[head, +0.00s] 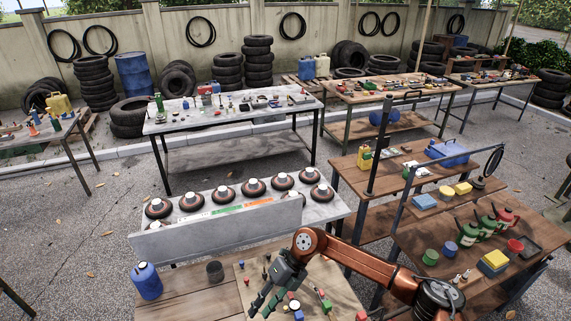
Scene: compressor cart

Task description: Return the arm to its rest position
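My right arm, copper-coloured, reaches in from the lower right and bends at an elbow above the near wooden table (185,292). Its dark grey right gripper (261,308) points down and left over a light board (345,291) on that table. The two fingers look spread apart, with nothing visible between them. Whether the fingertips touch the board cannot be told. My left gripper is not in view.
The right-hand table (412,238) holds green and red cans and a tall dark post frame.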

